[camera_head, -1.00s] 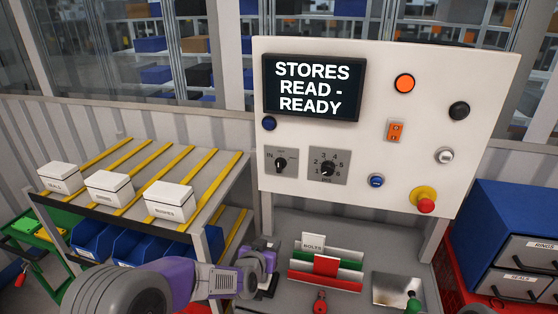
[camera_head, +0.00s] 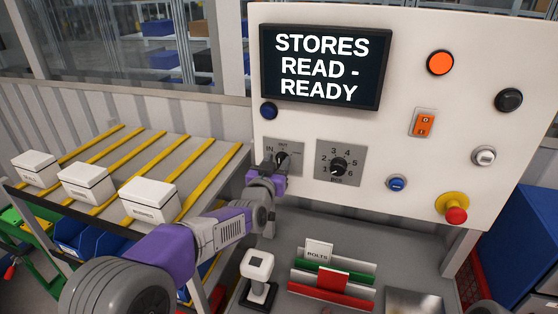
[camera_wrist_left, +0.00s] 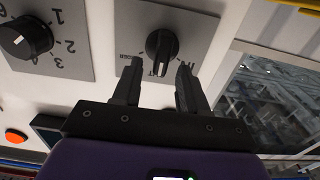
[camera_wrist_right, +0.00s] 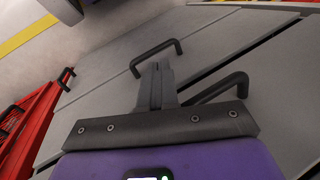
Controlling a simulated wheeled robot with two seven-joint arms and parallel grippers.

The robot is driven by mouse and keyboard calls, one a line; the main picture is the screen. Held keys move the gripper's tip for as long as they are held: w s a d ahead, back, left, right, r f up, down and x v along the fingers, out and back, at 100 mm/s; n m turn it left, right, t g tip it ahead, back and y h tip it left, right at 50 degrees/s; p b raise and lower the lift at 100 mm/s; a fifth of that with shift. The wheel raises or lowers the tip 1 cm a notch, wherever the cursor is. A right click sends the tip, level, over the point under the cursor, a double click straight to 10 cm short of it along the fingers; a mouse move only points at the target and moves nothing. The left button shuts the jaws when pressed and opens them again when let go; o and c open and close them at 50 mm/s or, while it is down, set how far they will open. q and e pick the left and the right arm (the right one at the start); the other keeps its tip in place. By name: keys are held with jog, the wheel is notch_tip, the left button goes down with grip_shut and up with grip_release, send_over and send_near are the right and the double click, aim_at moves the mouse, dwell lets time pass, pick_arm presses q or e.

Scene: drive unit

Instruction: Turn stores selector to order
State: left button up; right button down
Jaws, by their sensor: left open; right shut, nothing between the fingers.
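The stores selector (camera_head: 281,158) is a black knob on a small grey plate with IN and OUT markings, on the white panel below the screen. In the left wrist view the knob (camera_wrist_left: 162,45) appears upside down, its pointer bar roughly along the picture's vertical. My left gripper (camera_head: 272,168) is open in front of the knob and partly covers its plate. In the left wrist view its fingertips (camera_wrist_left: 160,64) stand either side of the knob, with gaps; contact does not show. My right gripper (camera_wrist_right: 157,68) is shut and empty near grey drawer fronts with black handles.
The screen (camera_head: 320,67) reads STORES READ - READY. A numbered dial (camera_head: 339,166) sits close right of the selector. Buttons and a red emergency stop (camera_head: 456,215) are further right. White boxes (camera_head: 87,184) stand on the left rack; a card holder (camera_head: 331,283) lies below.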

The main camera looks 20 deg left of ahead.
pick_arm(q)
jog(key=shift+w, duration=0.7)
jog(key=shift+c, duration=0.3)
grip_shut()
